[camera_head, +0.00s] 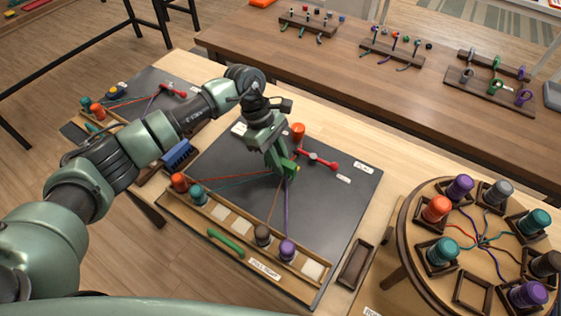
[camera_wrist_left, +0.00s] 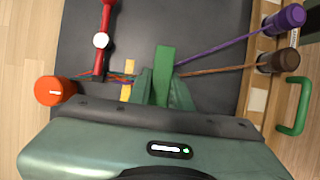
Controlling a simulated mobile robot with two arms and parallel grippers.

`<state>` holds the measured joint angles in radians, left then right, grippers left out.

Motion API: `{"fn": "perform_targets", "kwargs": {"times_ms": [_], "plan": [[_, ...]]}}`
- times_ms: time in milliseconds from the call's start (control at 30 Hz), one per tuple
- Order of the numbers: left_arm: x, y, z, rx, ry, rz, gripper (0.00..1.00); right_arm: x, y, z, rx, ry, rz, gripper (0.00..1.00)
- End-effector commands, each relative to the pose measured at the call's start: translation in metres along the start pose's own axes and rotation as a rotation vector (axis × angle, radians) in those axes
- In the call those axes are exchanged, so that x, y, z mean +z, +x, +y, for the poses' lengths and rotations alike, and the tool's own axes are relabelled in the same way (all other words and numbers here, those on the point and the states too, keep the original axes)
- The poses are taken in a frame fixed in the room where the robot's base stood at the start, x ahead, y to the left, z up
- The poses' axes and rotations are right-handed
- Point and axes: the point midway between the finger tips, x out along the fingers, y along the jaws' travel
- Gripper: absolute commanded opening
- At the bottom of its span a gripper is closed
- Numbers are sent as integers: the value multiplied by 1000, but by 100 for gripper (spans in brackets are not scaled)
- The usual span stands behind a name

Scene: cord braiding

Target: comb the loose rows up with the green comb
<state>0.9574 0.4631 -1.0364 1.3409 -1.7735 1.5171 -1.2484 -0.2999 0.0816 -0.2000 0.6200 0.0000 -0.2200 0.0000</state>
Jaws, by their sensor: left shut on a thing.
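My left gripper (camera_head: 279,158) is shut on the green comb (camera_wrist_left: 165,62), low over the dark board (camera_head: 340,205). The comb (camera_head: 290,168) is beside the point where the cords meet, near a small yellow piece (camera_wrist_left: 127,93). Red and teal cords run left to the orange (camera_head: 179,182) and teal (camera_head: 198,195) bobbins. A brown cord and a purple cord (camera_wrist_left: 225,50) run to the brown (camera_head: 262,235) and purple (camera_head: 287,250) bobbins at the near edge. The braided rows are mostly hidden by gripper and comb; I cannot tell if the comb touches them. My right gripper is out of view.
A blue brush (camera_head: 178,154) lies left, a green handle (camera_head: 226,244) in front. A round bobbin stand (camera_head: 411,221) is at right. The board's right part is clear.

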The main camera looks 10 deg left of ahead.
Motion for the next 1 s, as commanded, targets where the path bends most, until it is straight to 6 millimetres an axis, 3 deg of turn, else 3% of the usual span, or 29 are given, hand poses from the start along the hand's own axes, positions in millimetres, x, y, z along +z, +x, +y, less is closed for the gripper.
{"fn": "perform_targets", "kwargs": {"times_ms": [600,1000], "plan": [[24,-59,-7,1,0,2,0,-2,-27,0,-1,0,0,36],[28,-66,-8,0,1,0,0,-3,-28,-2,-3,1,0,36]]}}
